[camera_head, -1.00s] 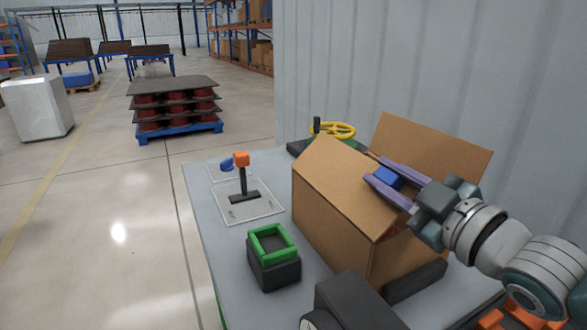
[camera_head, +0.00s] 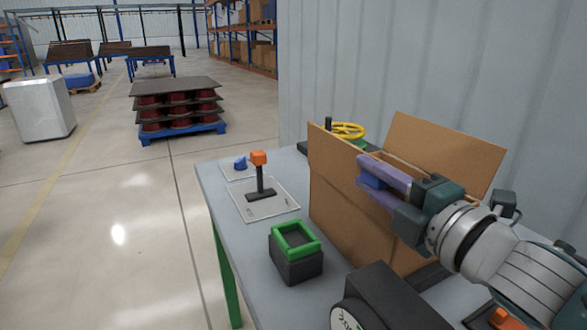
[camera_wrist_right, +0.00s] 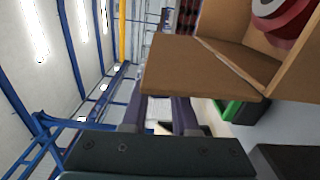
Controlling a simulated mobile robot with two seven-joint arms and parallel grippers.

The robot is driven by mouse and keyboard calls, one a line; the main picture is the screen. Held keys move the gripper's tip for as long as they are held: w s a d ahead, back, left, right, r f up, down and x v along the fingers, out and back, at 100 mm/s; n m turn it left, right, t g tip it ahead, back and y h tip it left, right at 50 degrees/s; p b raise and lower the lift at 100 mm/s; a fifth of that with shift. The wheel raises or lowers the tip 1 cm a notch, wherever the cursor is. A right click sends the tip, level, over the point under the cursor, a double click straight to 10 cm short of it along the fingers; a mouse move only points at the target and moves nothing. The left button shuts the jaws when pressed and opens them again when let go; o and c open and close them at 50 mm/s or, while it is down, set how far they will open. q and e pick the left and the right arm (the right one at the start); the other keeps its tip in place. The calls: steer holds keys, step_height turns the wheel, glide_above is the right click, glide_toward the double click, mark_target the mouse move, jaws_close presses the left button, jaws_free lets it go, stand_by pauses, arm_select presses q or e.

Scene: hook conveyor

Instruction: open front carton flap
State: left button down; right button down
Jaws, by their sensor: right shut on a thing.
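The brown carton (camera_head: 345,213) stands on the grey table (camera_head: 227,208). One flap (camera_head: 335,150), on the picture's left side, stands nearly upright; another flap (camera_head: 445,150) leans outward at the right. My right gripper (camera_head: 362,180) is at the upright flap's inner side, over the carton top. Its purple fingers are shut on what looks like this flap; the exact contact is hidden. In the right wrist view the flap (camera_wrist_right: 200,68) covers the fingertips. A red round thing (camera_wrist_right: 285,22) shows inside the carton there. My left gripper is not in view.
A black box with a green frame (camera_head: 296,240) and a lever with an orange knob (camera_head: 259,158) stand left of the carton. A yellow ring (camera_head: 347,131) lies behind it. A corrugated wall (camera_head: 400,60) rises behind the table.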

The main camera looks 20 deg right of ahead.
steer(key=shift+a+f+n, duration=0.2)
steer(key=shift+a+n, duration=0.2)
steer(key=shift+n, duration=0.1)
steer(key=shift+a+f, duration=0.1)
steer(key=shift+a, duration=0.05)
steer(key=shift+s+a+f+b, duration=0.1)
steer(key=shift+a+f+b, duration=0.05)
steer(key=shift+a+b, duration=0.15)
steer(key=c, duration=0.7)
jaws_free()
steer(key=shift+s, duration=0.1)
steer(key=s, duration=0.6)
steer(key=s+d, duration=0.1)
steer(key=s, duration=0.2)
steer(key=shift+s+b, duration=0.35)
